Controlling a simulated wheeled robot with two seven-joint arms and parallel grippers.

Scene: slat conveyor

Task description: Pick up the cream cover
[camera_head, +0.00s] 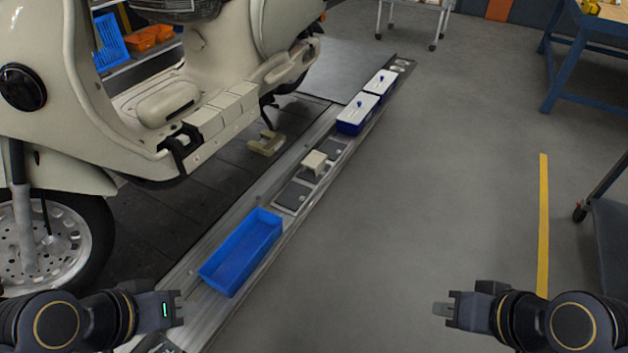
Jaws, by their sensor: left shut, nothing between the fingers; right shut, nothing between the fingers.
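A small cream piece (314,160), which looks like the cover, sits on the metal side rail between dark plates. A second cream piece (267,143), bracket-shaped, lies on the dark slats beside the scooter; I cannot tell for sure which one is the cover. My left gripper (178,308) is at the lower left, in front of the blue bin and well short of both pieces. My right gripper (440,310) is at the lower right over the grey floor. Both grippers are shut and empty.
An empty blue bin (240,255) stands on the rail (188,268). Two blue boxes with white lids (357,112) stand farther along it. A cream scooter (160,100) fills the left. A dark cart (606,225) and a blue-legged table (568,75) stand right. The middle floor is clear.

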